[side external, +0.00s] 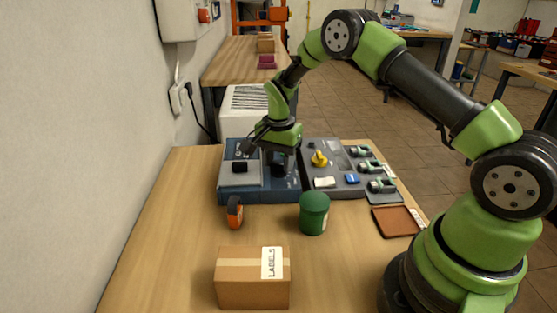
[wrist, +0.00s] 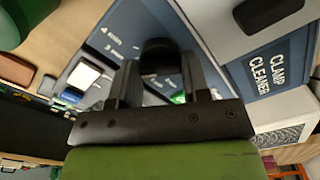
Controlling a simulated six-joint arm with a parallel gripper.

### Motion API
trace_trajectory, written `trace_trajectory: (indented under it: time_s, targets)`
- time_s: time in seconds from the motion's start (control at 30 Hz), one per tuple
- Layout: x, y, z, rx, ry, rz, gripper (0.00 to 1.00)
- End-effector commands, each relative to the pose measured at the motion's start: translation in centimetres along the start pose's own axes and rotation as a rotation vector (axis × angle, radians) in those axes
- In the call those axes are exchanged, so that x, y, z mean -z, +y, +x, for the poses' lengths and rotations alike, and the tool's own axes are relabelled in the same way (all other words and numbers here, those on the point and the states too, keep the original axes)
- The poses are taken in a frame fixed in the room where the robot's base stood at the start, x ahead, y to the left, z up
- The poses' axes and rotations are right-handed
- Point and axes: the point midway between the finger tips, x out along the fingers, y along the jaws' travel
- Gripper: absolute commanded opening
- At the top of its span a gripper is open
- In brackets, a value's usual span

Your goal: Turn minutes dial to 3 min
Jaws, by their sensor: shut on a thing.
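My gripper (wrist: 162,75) is shut on the knob, with one finger on either side. Its pointer and the mark it faces are not readable. In the side view the blue machine (side external: 228,190) stands on the bench, and my gripper (side external: 279,160) reaches down onto its right part, largely hiding the dial.
In front are an orange-black item (side external: 235,212), a green canister (side external: 314,215), a cardboard labels box (side external: 245,285) and a brown tray (side external: 395,222). A wall bounds the left.

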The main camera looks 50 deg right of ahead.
Motion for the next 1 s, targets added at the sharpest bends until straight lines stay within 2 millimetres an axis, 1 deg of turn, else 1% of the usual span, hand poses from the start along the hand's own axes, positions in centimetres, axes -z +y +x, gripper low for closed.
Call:
trace_trajectory:
  time_s: [0.17, 0.2, 0.27, 0.3, 0.57, 0.67, 0.77, 1.0]
  targets:
    - [0.0, 0.0, -0.1, 0.000, -0.001, 0.001, 0.19]
    - [0.0, 0.0, -0.1, 0.000, -0.001, 0.001, 0.50]
    - [0.0, 0.0, -0.1, 0.000, -0.001, 0.000, 0.64]
    - [0.0, 0.0, -0.1, 0.000, -0.001, 0.000, 0.69]
    - [0.0, 0.0, -0.1, 0.000, 0.000, -0.001, 0.69]
    - [0.0, -0.1, -0.7, 0.002, 0.001, -0.002, 0.69]
    - [0.0, -0.1, -2.2, 0.004, 0.002, -0.001, 0.69]
    - [0.1, -0.1, -7.1, 0.006, 0.003, -0.001, 0.69]
